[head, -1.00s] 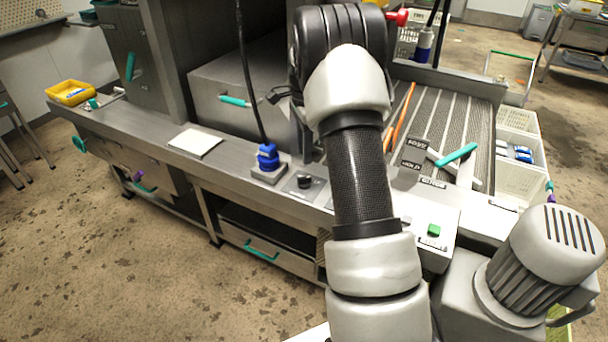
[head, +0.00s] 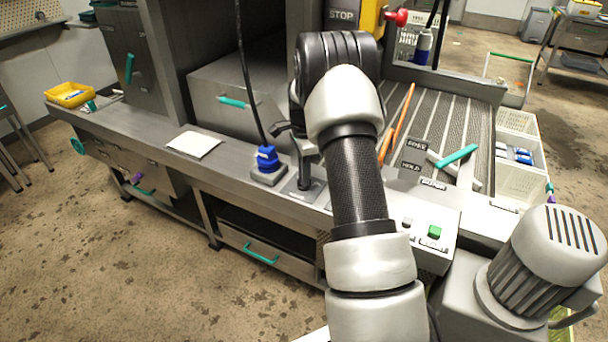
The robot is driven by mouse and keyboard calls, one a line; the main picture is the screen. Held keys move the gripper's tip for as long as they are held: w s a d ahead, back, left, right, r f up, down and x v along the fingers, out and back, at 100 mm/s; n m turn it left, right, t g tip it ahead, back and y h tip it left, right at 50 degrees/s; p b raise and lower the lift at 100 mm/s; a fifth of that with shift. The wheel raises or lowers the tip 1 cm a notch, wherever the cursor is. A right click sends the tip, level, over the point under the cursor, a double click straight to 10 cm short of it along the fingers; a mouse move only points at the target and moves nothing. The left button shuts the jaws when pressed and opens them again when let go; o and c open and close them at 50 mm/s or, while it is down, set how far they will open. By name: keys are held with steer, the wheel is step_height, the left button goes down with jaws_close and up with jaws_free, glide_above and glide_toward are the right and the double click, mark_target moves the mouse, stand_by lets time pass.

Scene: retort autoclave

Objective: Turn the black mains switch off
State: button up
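The black mains switch sits on a grey square plate (head: 297,195) on the steel ledge, just right of the blue plug. Its black knob is hidden now behind my gripper. My gripper (head: 304,184) points down at the plate from above, at the knob's place. Its fingertips are small and partly hidden by my arm, so I cannot tell whether they are open or shut, or whether they touch the knob.
A blue plug (head: 267,158) with a black cable stands close to the left of the plate. A white pad (head: 194,143) lies farther left on the ledge. A control box with a green button (head: 434,232) is at the right. The conveyor (head: 440,120) lies behind it.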

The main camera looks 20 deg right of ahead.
jaws_close()
steer(key=n, duration=0.5)
steer(key=shift+n, duration=0.3)
steer(key=n, duration=0.5)
steer(key=shift+p, duration=0.3)
steer(key=n, duration=0.7)
steer(key=shift+n, duration=0.3)
steer(key=o, duration=0.6)
jaws_free()
